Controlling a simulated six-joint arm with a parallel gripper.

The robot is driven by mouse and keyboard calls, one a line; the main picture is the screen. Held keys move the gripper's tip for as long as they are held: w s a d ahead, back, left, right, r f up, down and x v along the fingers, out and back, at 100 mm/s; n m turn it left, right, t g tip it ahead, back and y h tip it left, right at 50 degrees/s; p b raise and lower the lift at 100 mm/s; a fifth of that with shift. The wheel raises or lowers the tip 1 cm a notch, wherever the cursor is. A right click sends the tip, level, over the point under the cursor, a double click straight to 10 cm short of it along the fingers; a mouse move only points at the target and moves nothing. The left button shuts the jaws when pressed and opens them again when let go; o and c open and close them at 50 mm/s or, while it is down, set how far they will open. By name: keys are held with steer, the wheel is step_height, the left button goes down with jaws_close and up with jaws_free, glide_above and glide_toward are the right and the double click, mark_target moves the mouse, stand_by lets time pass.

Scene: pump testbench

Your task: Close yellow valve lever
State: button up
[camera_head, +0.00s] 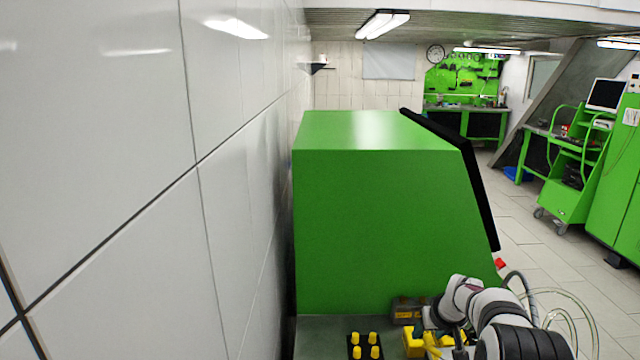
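A bright yellow part (416,343) shows at the bottom edge, right of centre. It may be the yellow valve lever, but its shape is partly cut off and I cannot tell its position. My white and dark grey arm comes in at the bottom right and bends over toward this yellow part. My gripper is not clearly visible there; its fingers cannot be told apart from the yellow part. I cannot tell whether they touch or whether anything is held.
A large green cabinet (380,230) with a black panel (478,190) stands behind the bench. Several yellow pegs (357,352) stand on a black plate. A small grey-brown box (407,309) sits by the cabinet. A white tiled wall (120,180) closes the left side.

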steer(key=c, duration=0.7)
steer(key=shift+d, duration=0.1)
steer(key=shift+w+d, duration=0.45)
steer(key=shift+d, duration=0.25)
steer(key=shift+c, duration=0.2)
steer(key=shift+f, duration=0.1)
steer(key=shift+o, duration=0.3)
steer(key=shift+w+d+f, duration=0.1)
steer(key=shift+d, duration=0.8)
steer(key=shift+w, duration=0.1)
